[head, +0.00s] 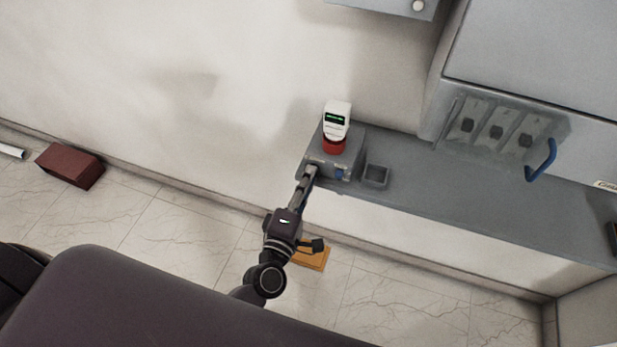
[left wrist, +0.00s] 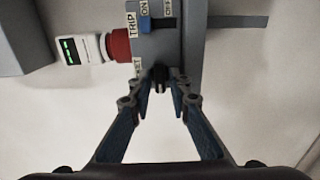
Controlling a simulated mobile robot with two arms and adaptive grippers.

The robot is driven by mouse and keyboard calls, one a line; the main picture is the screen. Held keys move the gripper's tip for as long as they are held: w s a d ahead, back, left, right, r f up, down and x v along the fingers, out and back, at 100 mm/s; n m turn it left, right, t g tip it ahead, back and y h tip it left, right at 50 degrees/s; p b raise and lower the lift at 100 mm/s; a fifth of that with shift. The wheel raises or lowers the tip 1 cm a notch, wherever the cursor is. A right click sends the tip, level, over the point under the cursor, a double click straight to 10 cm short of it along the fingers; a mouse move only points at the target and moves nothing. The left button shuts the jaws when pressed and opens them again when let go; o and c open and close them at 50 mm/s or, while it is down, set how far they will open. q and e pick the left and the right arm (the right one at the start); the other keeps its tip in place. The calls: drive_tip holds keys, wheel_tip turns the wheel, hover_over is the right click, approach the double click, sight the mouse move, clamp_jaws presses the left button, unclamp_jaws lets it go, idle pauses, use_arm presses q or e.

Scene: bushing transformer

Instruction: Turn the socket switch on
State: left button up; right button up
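A grey socket box (head: 318,156) sits at the left end of the grey ledge; it also shows in the left wrist view (left wrist: 160,46). Its face carries TRIP, ON and OFF labels and a partly hidden label. A blue switch part (left wrist: 145,24) lies by the ON label; it also shows in the head view (head: 340,173). A small black knob (left wrist: 159,74) is lower on the box. My left gripper (left wrist: 160,88) is at the box's front, partly open, its fingers apart on either side of the knob. Contact cannot be told. My right gripper is not in view.
A white device with a green display (head: 336,118) stands on a red base (head: 333,146) on the box. A small grey tray (head: 376,176) is beside it. A cabinet with a blue handle (head: 541,160) is at right. A brown-red block (head: 70,166) lies on the floor.

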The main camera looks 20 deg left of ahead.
use_arm(q)
clamp_jaws()
drive_tip(key=m+p, duration=0.7)
drive_tip(key=m, duration=1)
drive_tip(key=shift+m+p, duration=0.4)
drive_tip(key=shift+f, duration=0.1)
idle(0.5)
unclamp_jaws()
